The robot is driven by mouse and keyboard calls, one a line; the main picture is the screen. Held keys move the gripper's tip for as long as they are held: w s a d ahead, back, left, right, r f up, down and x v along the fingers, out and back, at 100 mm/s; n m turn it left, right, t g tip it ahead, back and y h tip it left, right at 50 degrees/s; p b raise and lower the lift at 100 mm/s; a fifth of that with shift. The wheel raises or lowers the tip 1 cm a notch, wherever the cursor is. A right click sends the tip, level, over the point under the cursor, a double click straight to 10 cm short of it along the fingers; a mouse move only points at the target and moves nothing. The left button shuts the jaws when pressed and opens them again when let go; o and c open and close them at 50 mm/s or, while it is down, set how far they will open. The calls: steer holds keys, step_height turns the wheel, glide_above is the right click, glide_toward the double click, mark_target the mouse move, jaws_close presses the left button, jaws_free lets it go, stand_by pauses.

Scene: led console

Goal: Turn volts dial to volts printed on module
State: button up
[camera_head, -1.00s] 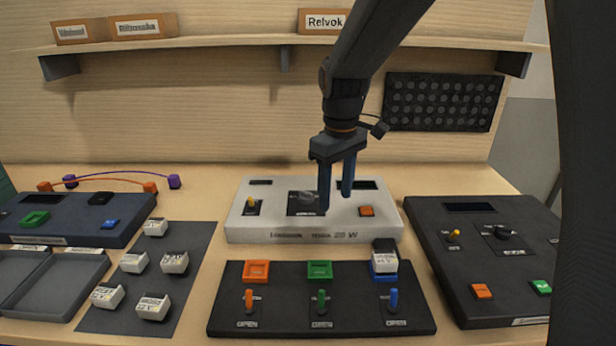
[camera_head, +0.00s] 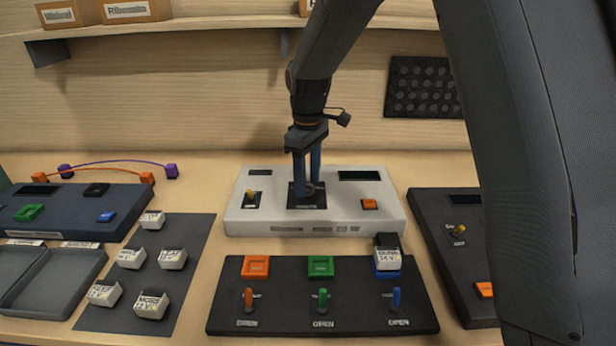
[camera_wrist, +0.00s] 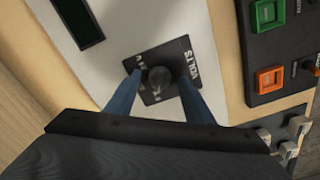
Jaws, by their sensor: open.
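The volts dial is a round dark knob (camera_wrist: 160,77) on a black plate printed VOLTS (camera_wrist: 184,62), set in the white console (camera_head: 240,222). My gripper (camera_head: 309,188) points down over this plate. In the wrist view its two blue fingers stand open on either side of the knob; I cannot tell whether they touch it. The fingers partly hide the dial's scale, and I cannot read where the knob points. A white module (camera_head: 387,260) with a black top sits in the blue socket of the front panel. Its print is small and may read 24 V.
The white console also has a yellow toggle (camera_head: 250,194), an orange button (camera_head: 369,204) and a dark display (camera_head: 359,176). The black front panel (camera_head: 290,318) bears sockets and coloured levers. Several loose modules lie on a grey mat (camera_head: 192,235) at left. Another dark console (camera_head: 440,250) stands at right.

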steer(key=shift+f, duration=0.1)
steer(key=c, duration=1)
steer(key=shift+c, duration=0.2)
